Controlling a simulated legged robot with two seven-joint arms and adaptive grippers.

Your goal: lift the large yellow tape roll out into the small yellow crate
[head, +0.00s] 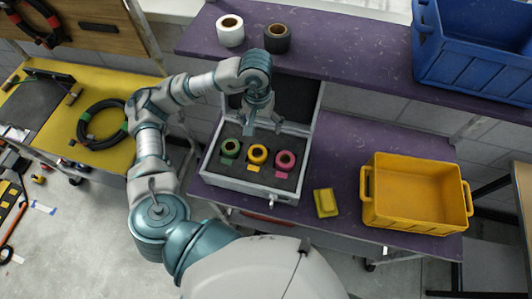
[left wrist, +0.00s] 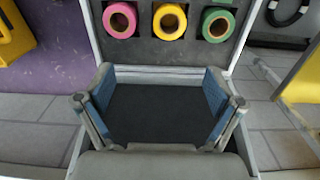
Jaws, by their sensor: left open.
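The large yellow tape roll (head: 257,154) sits in the grey foam of an open case, between a green roll (head: 230,149) and a pink roll (head: 285,161). It also shows at the top of the left wrist view (left wrist: 169,21). The small yellow crate (head: 415,193) stands on the purple bench to the right of the case and looks empty. My left gripper (head: 262,126) is open and empty, above the back part of the case, behind the rolls. In the left wrist view its two fingers (left wrist: 159,92) are spread apart. My right gripper is not in view.
A small yellow block (head: 326,203) lies between the case (head: 250,188) and the crate. The case lid stands raised at the back. White (head: 231,31) and dark (head: 277,38) rolls and a blue crate (head: 474,57) occupy the upper shelf.

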